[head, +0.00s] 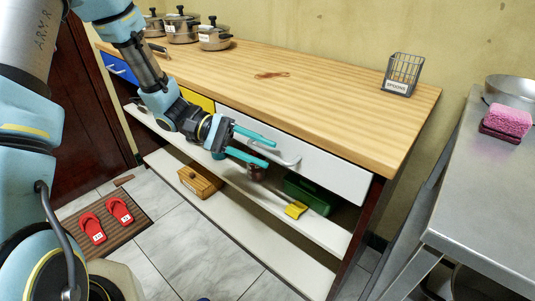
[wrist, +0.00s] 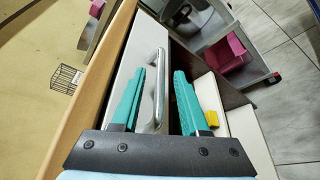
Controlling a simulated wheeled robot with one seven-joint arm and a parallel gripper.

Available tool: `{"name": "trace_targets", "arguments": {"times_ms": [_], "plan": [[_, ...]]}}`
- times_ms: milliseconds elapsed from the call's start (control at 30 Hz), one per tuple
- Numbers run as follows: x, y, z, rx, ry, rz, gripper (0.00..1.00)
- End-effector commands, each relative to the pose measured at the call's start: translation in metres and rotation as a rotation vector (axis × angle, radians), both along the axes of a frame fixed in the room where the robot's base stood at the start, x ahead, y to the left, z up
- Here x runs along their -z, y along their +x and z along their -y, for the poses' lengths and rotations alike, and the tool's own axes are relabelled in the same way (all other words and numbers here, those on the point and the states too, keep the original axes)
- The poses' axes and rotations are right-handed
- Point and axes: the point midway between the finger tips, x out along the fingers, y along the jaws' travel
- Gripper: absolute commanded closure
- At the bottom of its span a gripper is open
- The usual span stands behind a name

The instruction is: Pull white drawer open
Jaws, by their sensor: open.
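The white drawer (head: 335,171) sits under the wooden counter at its right end, and its front looks shut. Its front also shows in the wrist view (wrist: 125,62). A silver bar handle (head: 287,158) is on the drawer front. My gripper (head: 271,152) is open with teal fingers, in front of the drawer at the handle. In the wrist view the handle (wrist: 160,75) shows between the two spread fingers, nearer the left one. I cannot tell whether a finger touches it.
A yellow drawer (head: 196,99) and a blue drawer (head: 119,69) lie further left. Lower shelves hold a green box (head: 307,194), a yellow-ended tool (head: 296,209) and a wooden box (head: 200,180). A metal table (head: 490,190) stands at the right.

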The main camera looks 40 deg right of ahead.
Motion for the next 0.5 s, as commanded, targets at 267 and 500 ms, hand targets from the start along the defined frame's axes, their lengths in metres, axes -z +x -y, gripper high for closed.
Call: {"name": "trace_targets", "arguments": {"times_ms": [267,500], "plan": [[0.004,-0.016,0.01,0.0,0.0,0.0,0.55],[0.004,-0.016,0.01,0.0,0.001,0.001,0.55]]}}
